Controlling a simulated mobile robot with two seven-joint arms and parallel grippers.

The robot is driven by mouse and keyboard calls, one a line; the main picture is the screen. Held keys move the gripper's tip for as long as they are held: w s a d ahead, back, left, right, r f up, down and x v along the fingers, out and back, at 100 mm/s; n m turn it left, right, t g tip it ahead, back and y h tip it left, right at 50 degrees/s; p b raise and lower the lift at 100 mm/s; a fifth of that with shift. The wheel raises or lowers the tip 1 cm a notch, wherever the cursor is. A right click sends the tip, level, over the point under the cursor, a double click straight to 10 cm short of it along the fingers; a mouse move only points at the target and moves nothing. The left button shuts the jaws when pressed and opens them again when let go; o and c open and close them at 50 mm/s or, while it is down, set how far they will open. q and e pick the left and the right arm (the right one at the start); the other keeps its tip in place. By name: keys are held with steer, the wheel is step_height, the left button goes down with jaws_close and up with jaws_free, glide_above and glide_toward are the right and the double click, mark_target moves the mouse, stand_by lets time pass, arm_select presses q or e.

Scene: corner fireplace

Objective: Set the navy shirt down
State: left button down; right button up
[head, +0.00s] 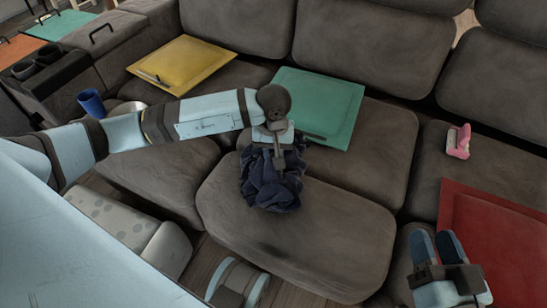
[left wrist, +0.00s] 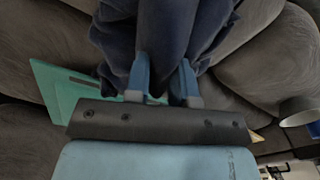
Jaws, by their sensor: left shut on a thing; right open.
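The navy shirt (head: 272,182) is a crumpled dark blue bundle hanging over the middle seat cushion of the grey sofa (head: 335,225). My left gripper (head: 276,158) is shut on the shirt from above. In the left wrist view the shirt (left wrist: 165,30) fills the space between and beyond the fingers (left wrist: 165,78). I cannot tell whether its lower part touches the cushion. My right gripper (head: 437,248) is open and empty at the lower right, by the red board.
A green board (head: 335,95) lies just behind the shirt. A yellow board (head: 180,62) lies at the left and a red board (head: 500,240) at the right. The cushion front is clear.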

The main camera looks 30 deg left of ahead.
arm_select(q)
steer(key=shift+f, duration=1.2)
arm_select(e)
steer(key=shift+f+g, duration=0.3)
steer(key=shift+f, duration=0.35)
arm_select(q)
steer(key=shift+f+b, duration=0.2)
steer(key=shift+b, duration=0.15)
steer(key=c, duration=1)
jaws_free()
arm_select(e)
steer(key=shift+f, duration=0.2)
